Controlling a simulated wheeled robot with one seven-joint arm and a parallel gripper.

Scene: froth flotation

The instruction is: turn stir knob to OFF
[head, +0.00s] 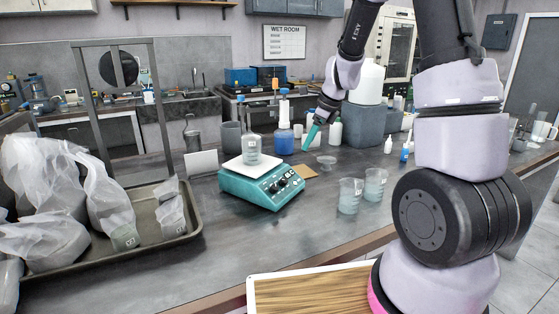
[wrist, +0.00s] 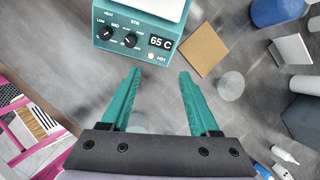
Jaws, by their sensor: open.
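The teal hotplate stirrer (head: 245,187) stands on the dark bench with a labelled glass vessel (head: 251,152) on its white top. In the wrist view its front panel (wrist: 150,28) shows a heat knob (wrist: 104,33) at left, the stir knob (wrist: 131,40) right of it, and a display reading 65 C (wrist: 161,43). The stir knob is black; its pointer is too small to read surely. My gripper (wrist: 160,72) is open and empty, its teal fingers below the panel in the wrist view and apart from the knob. In the head view my gripper (head: 311,138) is above and right of the stirrer.
A brown square pad (head: 305,171) and a small clear dish (head: 326,161) lie right of the stirrer. Two beakers (head: 350,196) (head: 375,184) stand near the front edge. A tray (head: 190,236) with plastic bags is at left. Bottles (head: 284,139) stand behind.

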